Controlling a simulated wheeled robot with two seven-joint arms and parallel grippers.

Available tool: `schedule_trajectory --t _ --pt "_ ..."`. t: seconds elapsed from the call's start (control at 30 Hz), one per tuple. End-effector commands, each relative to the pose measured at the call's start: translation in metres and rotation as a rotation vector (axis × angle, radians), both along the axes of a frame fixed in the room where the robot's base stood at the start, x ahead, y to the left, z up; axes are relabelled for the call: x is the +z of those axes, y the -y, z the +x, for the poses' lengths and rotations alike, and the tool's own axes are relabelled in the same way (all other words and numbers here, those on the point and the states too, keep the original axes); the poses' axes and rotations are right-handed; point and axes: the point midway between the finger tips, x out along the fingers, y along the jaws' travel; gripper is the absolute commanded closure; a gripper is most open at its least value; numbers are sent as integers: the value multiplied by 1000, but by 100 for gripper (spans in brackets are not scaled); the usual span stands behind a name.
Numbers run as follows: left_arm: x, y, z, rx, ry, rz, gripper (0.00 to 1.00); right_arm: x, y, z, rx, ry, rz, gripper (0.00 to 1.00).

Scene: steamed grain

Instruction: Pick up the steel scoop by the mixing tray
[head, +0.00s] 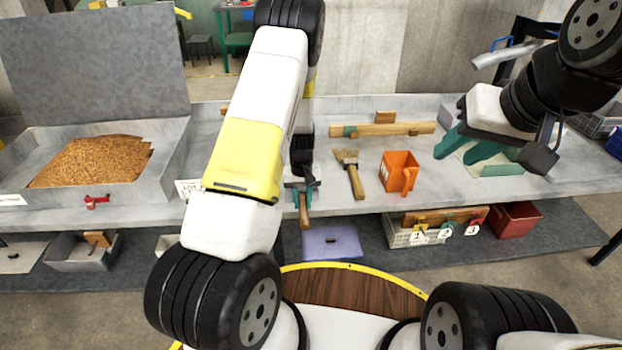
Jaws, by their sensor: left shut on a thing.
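The mixing tray (170,150) is a grey metal tray at the left of the bench, with a heap of brown grain (95,160) in it. My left gripper (303,190) is right of the tray at the bench's front edge. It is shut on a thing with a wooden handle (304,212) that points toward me. This is likely the steel scoop, but its metal part is mostly hidden by the gripper and arm. My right gripper (452,157) is at the right of the bench, its green fingers apart with nothing seen between them.
A red clamp (96,202) is on the tray's front. Crates (403,238) and a red bin (516,217) sit below the bench.

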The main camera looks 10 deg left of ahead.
Motion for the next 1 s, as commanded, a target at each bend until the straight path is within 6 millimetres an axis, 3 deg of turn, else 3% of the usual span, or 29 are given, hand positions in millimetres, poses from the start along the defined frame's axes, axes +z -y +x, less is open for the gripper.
schedule_trajectory --t 0.27,0.57,1.0 --pt "4 0 0 0 1 0 100 0 0 0 0 0 0 64" --pt "39 0 1 -1 4 0 100 0 0 0 0 0 0 64" --pt "46 48 -99 -4 -2 -1 100 0 0 0 0 0 0 64"
